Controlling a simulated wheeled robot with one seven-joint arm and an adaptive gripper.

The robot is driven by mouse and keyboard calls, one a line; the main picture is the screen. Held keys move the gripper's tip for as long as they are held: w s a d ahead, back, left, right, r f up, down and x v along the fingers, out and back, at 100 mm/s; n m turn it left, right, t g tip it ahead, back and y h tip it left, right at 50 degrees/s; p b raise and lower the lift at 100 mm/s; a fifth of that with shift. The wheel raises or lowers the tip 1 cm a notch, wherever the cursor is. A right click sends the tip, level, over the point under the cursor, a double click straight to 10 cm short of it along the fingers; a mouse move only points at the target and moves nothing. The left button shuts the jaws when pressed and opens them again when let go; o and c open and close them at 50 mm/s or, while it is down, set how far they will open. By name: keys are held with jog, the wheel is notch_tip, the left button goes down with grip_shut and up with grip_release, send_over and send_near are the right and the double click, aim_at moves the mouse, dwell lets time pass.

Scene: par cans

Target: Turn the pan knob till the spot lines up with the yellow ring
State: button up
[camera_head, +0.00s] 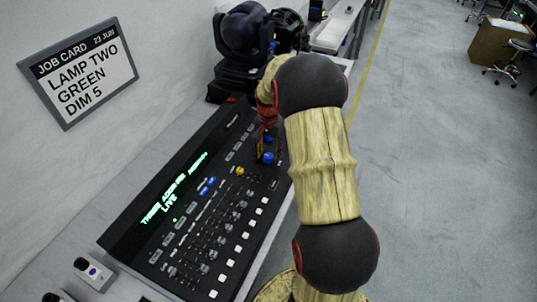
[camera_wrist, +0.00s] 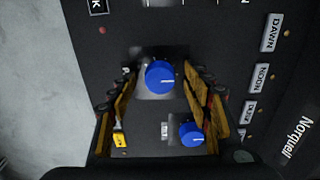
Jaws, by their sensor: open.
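Two blue knobs sit on the black console (camera_head: 128,232), at its far right end near my gripper. In the wrist view one larger blue knob (camera_wrist: 160,77) is between my gripper's fingers, and a smaller blue knob (camera_wrist: 191,133) is nearer, beside the right finger. Each has a white pointer line. I cannot read which is the pan knob. My gripper (camera_wrist: 158,88) is open, with its fingers on either side of the larger knob; contact cannot be told. In the head view my arm partly hides this area. No light spot or yellow ring shows.
A job card (camera_head: 82,72) on the wall reads "LAMP TWO GREEN DIM 5". The console's green display (camera_head: 172,190) shows "LIVE". Black moving-head lamps (camera_head: 242,38) stand behind the console. A small white device (camera_head: 93,272) lies at the lower left. Open floor lies to the right.

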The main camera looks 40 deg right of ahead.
jog(key=shift+c, duration=0.7)
jog(key=c, duration=1)
jog(key=shift+r+n+p, duration=0.15)
jog(key=shift+n+p, duration=0.15)
jog(key=shift+p, duration=0.05)
jog(key=n+p, duration=0.3)
jog(key=shift+r, duration=0.1)
jog(key=shift+n+p, duration=1.45)
jog(key=shift+n, duration=0.95)
jog(key=o, duration=1.1)
jog(key=shift+f, duration=0.2)
jog(key=shift+o, duration=0.2)
